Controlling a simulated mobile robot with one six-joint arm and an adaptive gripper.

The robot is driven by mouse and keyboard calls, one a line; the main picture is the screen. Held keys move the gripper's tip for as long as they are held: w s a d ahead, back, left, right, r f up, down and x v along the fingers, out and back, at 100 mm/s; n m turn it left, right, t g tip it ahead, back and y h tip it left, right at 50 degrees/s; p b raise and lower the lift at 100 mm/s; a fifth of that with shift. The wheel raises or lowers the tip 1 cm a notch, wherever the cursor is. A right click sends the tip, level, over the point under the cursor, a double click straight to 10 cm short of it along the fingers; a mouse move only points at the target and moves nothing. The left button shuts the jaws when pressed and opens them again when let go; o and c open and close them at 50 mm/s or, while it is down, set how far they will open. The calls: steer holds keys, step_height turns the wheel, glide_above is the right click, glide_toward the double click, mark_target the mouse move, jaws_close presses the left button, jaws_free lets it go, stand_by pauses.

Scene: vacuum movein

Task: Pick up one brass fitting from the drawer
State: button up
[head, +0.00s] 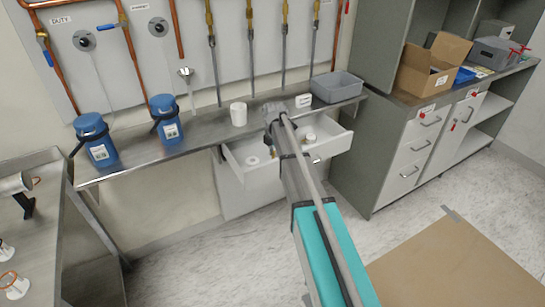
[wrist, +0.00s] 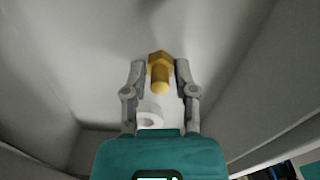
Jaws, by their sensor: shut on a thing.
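The white drawer (head: 240,178) is pulled open beneath the steel counter in the head view. Its pale inner walls (wrist: 50,70) surround my gripper in the wrist view. A brass fitting (wrist: 159,76) with a hex head and a rounded stem is between my fingertips. My gripper (wrist: 160,70) is shut on it, one finger on each side of the hex head. In the head view my arm crosses in front of the drawer and hides its middle, so the grip does not show clearly there.
A white round item (head: 310,138) is in the drawer's right part. A white mug (head: 238,114) and a grey bin (head: 337,87) stand on the counter above. Blue jugs (head: 95,139) stand at left.

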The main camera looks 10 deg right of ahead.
mark_target(274, 151)
jaws_close()
steer(key=shift+r, duration=0.15)
step_height(274, 151, up, 3)
steer(key=p, duration=0.3)
steer(key=s+d+r+p, duration=0.1)
steer(key=s+r+p, duration=0.8)
steer(key=s, duration=0.5)
steer(key=shift+r+p, duration=0.35)
steer(key=shift+p, duration=0.15)
